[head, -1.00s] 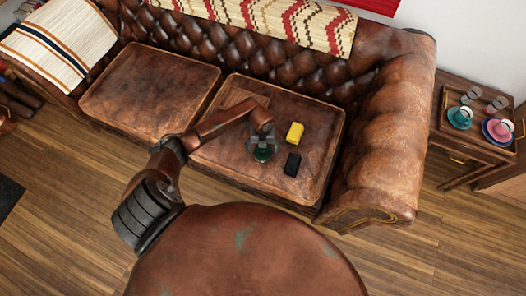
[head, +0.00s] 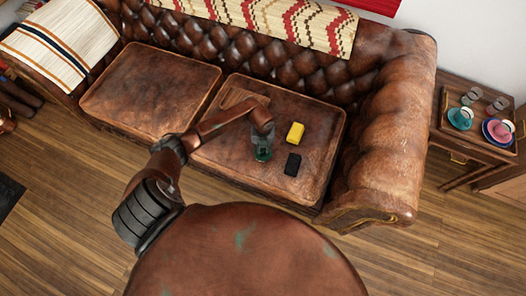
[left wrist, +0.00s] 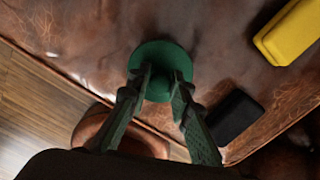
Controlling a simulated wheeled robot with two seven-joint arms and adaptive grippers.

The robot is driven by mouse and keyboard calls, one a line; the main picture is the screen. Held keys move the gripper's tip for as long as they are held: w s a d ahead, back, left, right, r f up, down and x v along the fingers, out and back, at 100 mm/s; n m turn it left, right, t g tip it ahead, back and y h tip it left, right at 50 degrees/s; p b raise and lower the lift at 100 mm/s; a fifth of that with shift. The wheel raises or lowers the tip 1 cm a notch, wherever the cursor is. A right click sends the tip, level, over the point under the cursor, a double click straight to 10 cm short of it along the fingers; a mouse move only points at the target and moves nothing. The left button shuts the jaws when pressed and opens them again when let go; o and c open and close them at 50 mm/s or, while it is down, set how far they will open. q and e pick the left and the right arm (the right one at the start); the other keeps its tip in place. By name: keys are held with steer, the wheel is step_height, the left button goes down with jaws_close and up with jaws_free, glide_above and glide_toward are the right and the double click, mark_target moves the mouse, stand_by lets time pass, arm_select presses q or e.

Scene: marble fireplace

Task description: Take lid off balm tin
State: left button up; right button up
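The green balm tin (left wrist: 160,50) shows in the left wrist view as a round green disc with a smaller round knob on top, near the front edge of the brown leather seat. In the head view the green piece (head: 263,156) is small and mostly covered by my gripper. My left gripper (head: 262,143) points down over it. In the left wrist view its two fingers (left wrist: 160,82) stand on either side of the knob and appear to touch it. Whether the lid sits on the tin or apart from it I cannot tell. My right gripper is not in view.
A yellow block (head: 295,132) and a black block (head: 292,164) lie on the seat right of my gripper. The sofa arm (head: 385,140) bounds the right. A side table holds cups (head: 460,117).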

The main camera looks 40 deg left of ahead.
arm_select(q)
steer(key=shift+s+f, duration=0.15)
steer(key=shift+f, duration=0.1)
jaws_close()
steer(key=shift+d, duration=0.1)
